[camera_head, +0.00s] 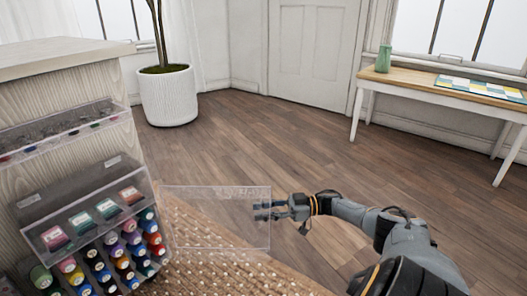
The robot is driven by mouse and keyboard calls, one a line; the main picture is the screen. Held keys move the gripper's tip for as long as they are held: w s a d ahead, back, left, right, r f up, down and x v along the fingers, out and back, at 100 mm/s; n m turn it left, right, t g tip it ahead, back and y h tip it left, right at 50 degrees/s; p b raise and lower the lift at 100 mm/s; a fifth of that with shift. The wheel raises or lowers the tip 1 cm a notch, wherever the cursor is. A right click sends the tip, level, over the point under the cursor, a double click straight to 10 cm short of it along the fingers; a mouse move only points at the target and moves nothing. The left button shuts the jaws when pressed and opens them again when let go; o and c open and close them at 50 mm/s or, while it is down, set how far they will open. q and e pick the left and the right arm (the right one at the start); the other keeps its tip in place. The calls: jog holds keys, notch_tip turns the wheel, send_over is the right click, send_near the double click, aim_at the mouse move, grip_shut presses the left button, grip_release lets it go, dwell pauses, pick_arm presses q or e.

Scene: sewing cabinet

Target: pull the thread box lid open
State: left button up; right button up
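The thread box (95,208) is a clear case fixed to the side of the pale wood cabinet at lower left, filled with rows of coloured thread spools (124,250). A clear flat panel, which looks like its lid (215,232), stands out to the right from the box's right side, swung open over the rug. My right gripper (262,210) is at the free right edge of this lid, its fingertips overlapping the edge. Whether the fingers are closed on the edge is too small to tell. My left gripper is not in view.
A second clear box (62,133) is mounted higher on the cabinet (60,95). A brown woven rug (195,275) lies below the lid. A white plant pot (168,95) and a side table (425,82) stand farther back. The wood floor between is clear.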

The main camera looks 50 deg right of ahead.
jog(key=v, duration=0.7)
jog(key=shift+s+d, duration=0.15)
jog(key=shift+d, duration=0.05)
dwell(0.6)
